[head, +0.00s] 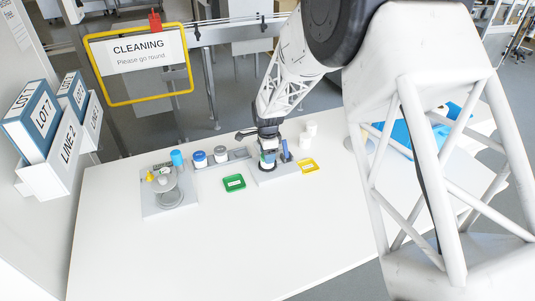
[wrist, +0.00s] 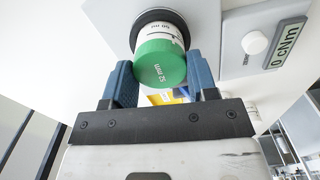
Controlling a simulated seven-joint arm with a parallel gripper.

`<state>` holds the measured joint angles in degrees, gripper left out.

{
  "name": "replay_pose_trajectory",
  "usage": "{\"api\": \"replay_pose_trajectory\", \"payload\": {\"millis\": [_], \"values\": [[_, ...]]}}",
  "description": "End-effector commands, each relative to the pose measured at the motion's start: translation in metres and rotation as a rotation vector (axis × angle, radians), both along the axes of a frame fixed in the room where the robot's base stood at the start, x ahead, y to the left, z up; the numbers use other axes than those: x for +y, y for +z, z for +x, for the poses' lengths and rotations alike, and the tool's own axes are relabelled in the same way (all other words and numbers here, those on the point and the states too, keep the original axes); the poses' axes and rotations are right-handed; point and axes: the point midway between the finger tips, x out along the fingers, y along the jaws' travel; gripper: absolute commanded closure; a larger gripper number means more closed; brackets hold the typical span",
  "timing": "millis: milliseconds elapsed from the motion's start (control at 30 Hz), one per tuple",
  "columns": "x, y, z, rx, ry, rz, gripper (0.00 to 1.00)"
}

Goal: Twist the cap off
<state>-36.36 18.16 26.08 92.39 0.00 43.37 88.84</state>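The green cap (wrist: 161,65), marked 52 mm, sits on a white jar (wrist: 158,29) held in a round black holder (wrist: 170,16). In the head view the jar (head: 267,162) stands upright on a light grey base (head: 268,177). My gripper (head: 268,143) points down over it and hides much of the cap there. In the wrist view my gripper (wrist: 161,78) has one blue finger on each side of the cap. The fingers lie very close to its edges. I cannot tell whether they press on it.
The grey device's display (wrist: 286,46) reads 0 cNm. A green tray (head: 234,183) and a yellow tray (head: 309,166) lie nearby. Two jars (head: 200,160) stand to the left, and a scale (head: 170,197) stands farther left. White cups (head: 311,128) stand behind right. The front table is clear.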

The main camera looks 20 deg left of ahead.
Motion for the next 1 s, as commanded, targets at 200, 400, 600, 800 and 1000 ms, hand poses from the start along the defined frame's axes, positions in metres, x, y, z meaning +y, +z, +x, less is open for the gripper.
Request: {"api": "replay_pose_trajectory", "payload": {"millis": [200, 400, 600, 800, 1000], "values": [[0.0, 0.0001, 0.0, 0.0, 0.003, 0.0, 0.68], [0.0001, 0.0001, 0.0001, 0.0, 0.071, 0.0, 0.68], [0.0001, 0.0, 0.0001, 0.0, 0.221, 0.0, 0.68], [0.0002, 0.0003, 0.0001, 0.0, 0.376, 0.0, 0.68], [0.0002, 0.0005, 0.0001, 0.0, 0.485, 0.0, 0.68]]}}
